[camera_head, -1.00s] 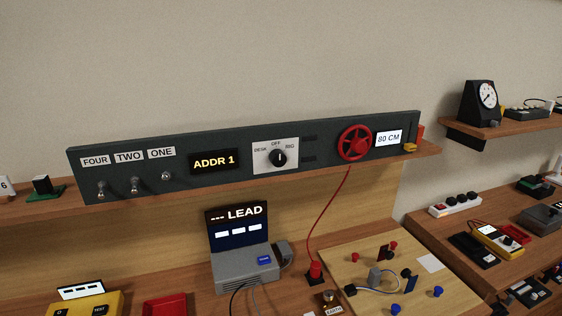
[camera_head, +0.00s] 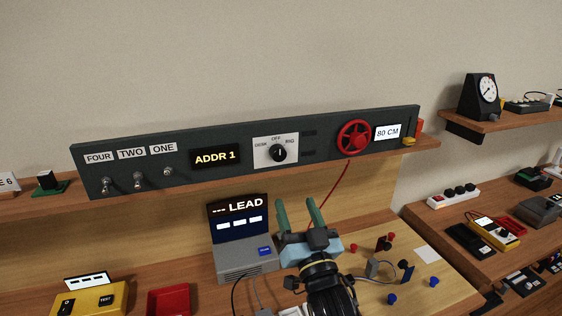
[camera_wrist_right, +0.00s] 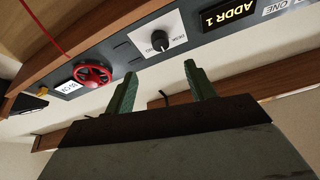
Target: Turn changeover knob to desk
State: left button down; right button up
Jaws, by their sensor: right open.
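The changeover knob (camera_head: 278,152) is a black knob on a white plate (camera_head: 261,161) marked DESK, OFF and BRD, on the dark panel. Its pointer looks roughly upright, near OFF. In the right wrist view the knob (camera_wrist_right: 160,40) appears upside down, above and between the fingers. My right gripper (camera_head: 298,207) is open and empty, below the panel, its green fingers pointing up toward the knob without touching it. The right gripper also shows in the right wrist view (camera_wrist_right: 158,82). My left gripper is not in view.
The dark panel (camera_head: 230,140) also carries toggle switches (camera_head: 138,180), an ADDR 1 display (camera_head: 214,158) and a red handwheel (camera_head: 353,138). A grey device with a LEAD screen (camera_head: 238,218) stands left of my right gripper. A red cable (camera_head: 336,185) hangs below the handwheel.

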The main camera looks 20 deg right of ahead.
aim_at(279, 159)
jog(key=p+x, duration=0.1)
jog(key=x, duration=1.2)
jog(key=shift+p, duration=0.3)
jog(key=c, duration=1)
